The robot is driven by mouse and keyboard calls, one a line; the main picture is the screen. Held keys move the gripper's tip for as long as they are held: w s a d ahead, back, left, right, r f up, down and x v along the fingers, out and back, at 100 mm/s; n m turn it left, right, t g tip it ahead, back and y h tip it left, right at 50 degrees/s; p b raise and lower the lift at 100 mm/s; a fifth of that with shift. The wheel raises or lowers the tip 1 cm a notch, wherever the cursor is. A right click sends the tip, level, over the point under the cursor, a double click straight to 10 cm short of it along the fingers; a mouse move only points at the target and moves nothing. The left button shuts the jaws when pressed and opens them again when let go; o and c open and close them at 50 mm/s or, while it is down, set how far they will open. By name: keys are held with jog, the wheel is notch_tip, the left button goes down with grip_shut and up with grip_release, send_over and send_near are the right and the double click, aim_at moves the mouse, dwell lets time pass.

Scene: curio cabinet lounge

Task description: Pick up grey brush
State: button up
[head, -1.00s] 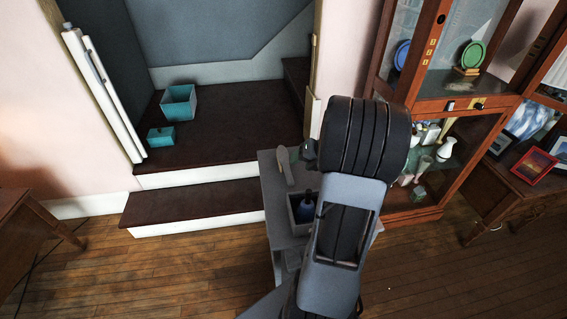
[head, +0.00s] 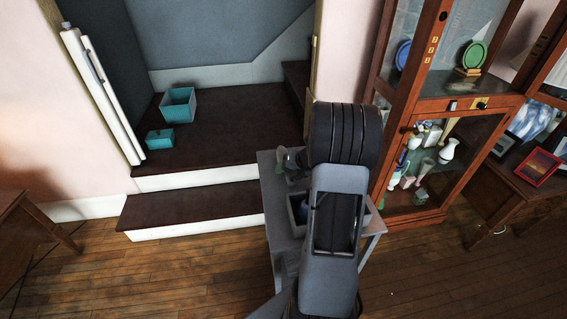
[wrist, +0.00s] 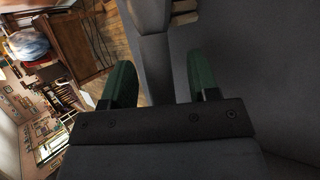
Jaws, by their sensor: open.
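The grey brush (head: 281,156) shows in the head view as a pale upright shape at the back left edge of a small grey table (head: 278,228). My gripper (head: 291,160) is just right of it and partly covers it. In the wrist view my gripper (wrist: 156,84) is open, with a green finger on each side. A grey, long shape, which looks like the brush (wrist: 155,62), lies between the fingers, wider at the top. I cannot tell whether either finger touches it. Its lower end is hidden behind the gripper body.
A grey open bin (head: 297,208) on the table holds a blue item (head: 303,210), partly hidden by my arm. A glass cabinet (head: 397,130) stands close on the right. Dark steps (head: 195,203) with a teal box (head: 178,105) and a smaller teal box (head: 160,139) are left.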

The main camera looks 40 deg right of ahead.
grip_shut()
dwell(0.5)
jog(key=shift+r, duration=0.2)
jog(key=shift+r, duration=0.2)
notch_tip(320, 180, up, 3)
jog(key=shift+s+d+r+p, duration=0.15)
jog(key=shift+p, duration=0.8)
jog(key=s+d+r+p, duration=0.2)
jog(key=s+d+r, duration=0.6)
jog(key=s, duration=0.3)
jog(key=shift+r+p, duration=0.35)
jog(key=shift+r, duration=0.2)
